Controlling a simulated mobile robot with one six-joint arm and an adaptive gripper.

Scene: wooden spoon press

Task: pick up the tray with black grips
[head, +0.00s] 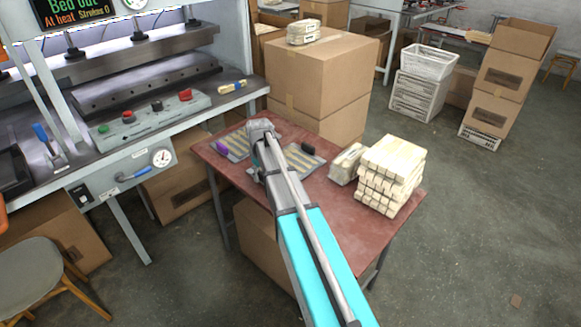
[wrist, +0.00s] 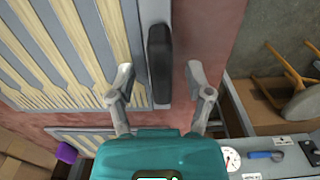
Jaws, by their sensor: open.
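The tray with black grips (head: 298,166) lies on the red table, a grey board with several pale wooden spoon shapes. Its far black grip (head: 308,148) shows in the head view; my arm covers its near side. In the wrist view the tray (wrist: 140,22) fills the upper left, with a black grip (wrist: 159,58) along its right edge. My gripper (wrist: 160,75) is open, with one finger on each side of this grip. I cannot tell whether the fingers touch it. In the head view my gripper (head: 257,172) is partly hidden by my arm.
A second tray with a purple grip (head: 220,149) lies to the left. Stacked wooden pieces (head: 390,175) stand on the table's right (head: 405,208). Cardboard boxes (head: 320,75) rise behind the table. The press with its control box (head: 150,115) is at left, a stool (head: 30,272) in front.

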